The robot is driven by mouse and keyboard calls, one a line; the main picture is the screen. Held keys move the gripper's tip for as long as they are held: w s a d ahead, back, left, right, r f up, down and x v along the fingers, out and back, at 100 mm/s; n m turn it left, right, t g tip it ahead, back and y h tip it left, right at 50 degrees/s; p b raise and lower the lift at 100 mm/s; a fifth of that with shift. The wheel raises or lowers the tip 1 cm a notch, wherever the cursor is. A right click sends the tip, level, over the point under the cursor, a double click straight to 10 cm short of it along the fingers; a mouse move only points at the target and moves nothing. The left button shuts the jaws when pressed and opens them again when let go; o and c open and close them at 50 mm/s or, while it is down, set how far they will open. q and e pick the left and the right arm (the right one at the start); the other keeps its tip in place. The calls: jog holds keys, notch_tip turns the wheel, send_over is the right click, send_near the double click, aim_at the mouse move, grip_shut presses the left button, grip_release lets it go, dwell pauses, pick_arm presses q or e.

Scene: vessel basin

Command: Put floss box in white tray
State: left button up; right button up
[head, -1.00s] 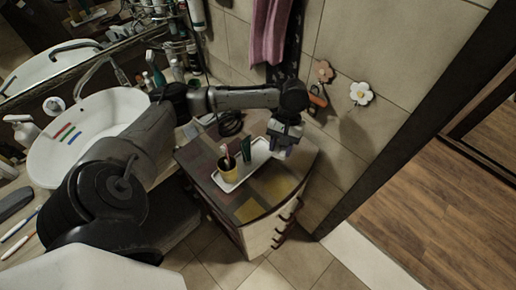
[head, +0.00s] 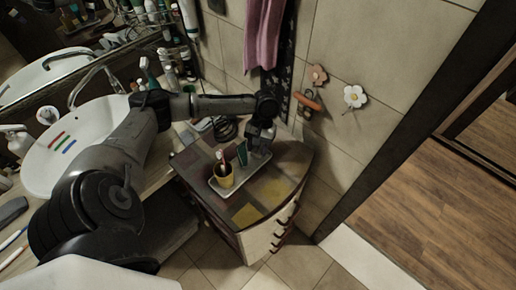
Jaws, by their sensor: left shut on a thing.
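The white tray (head: 247,177) lies on the patchwork top of a corner cabinet. A yellow cup (head: 223,176) with toothbrushes stands at its left end, and a green tube (head: 242,154) stands near its middle. My left gripper (head: 260,152) points down at the tray's right end, just right of the green tube. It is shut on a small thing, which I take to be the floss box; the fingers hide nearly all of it. I cannot tell whether it touches the tray. My right gripper is not in view.
The corner cabinet (head: 262,207) has free room on its top to the right of and in front of the tray. A sink (head: 75,140) and counter with bottles are at the left. A pink towel (head: 264,35) and flower hooks (head: 355,97) are on the tiled wall.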

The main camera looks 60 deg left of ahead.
pick_arm(q)
jog(key=shift+f, duration=0.55)
jog(key=o, duration=0.6)
jog(key=shift+f, duration=0.1)
jog(key=v, duration=1.2)
jog(key=shift+b, duration=0.35)
